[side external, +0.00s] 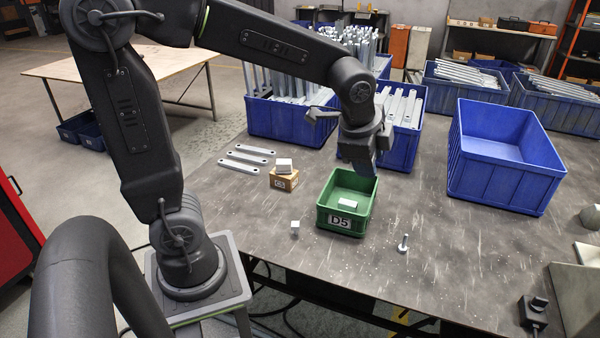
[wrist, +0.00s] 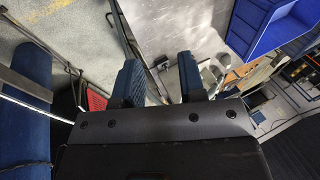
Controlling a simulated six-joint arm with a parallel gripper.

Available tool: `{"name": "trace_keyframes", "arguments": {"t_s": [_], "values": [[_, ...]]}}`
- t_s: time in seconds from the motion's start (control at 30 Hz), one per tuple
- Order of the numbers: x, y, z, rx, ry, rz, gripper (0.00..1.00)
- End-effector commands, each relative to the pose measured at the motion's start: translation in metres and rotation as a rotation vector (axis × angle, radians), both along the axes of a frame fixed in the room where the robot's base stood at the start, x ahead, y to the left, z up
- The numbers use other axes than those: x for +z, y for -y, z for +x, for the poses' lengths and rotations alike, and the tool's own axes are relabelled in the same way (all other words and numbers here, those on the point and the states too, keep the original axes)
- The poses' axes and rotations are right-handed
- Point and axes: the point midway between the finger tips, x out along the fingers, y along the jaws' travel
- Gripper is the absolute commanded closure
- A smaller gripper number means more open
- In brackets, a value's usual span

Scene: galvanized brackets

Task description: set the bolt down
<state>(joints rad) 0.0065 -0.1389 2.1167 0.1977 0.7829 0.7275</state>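A small metal bolt (side external: 403,243) stands upright on the table, to the right of the green bin, with its wide end down and its shank up. Nothing touches it. My gripper (side external: 366,168) is up and to the left of the bolt, by the back right rim of the green bin in the side view; its exact height over the bin is hard to judge. In the wrist view my gripper (wrist: 161,78) has its two blue fingers apart, with nothing seen between them. I cannot pick out the bolt surely in the wrist view.
Blue crates (side external: 500,178) line the back. The table around the bolt is clear.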

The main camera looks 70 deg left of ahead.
Motion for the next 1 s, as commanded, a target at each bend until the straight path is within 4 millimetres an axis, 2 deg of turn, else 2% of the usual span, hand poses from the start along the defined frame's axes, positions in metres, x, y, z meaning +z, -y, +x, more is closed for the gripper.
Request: {"name": "trace_keyframes", "arguments": {"t_s": [0.03,0.2,0.3,0.4,0.6,1.0], "values": [[0.010,0.002,-0.022,0.091,0.033,-0.055,0.63],[0.024,0.012,-0.086,0.407,0.106,-0.259,0.63],[0.024,0.016,-0.114,0.553,0.132,-0.360,0.63],[0.021,0.020,-0.133,0.655,0.145,-0.432,0.63],[0.018,0.023,-0.147,0.738,0.152,-0.491,0.63],[0.019,0.023,-0.146,0.737,0.152,-0.490,0.63]]}}
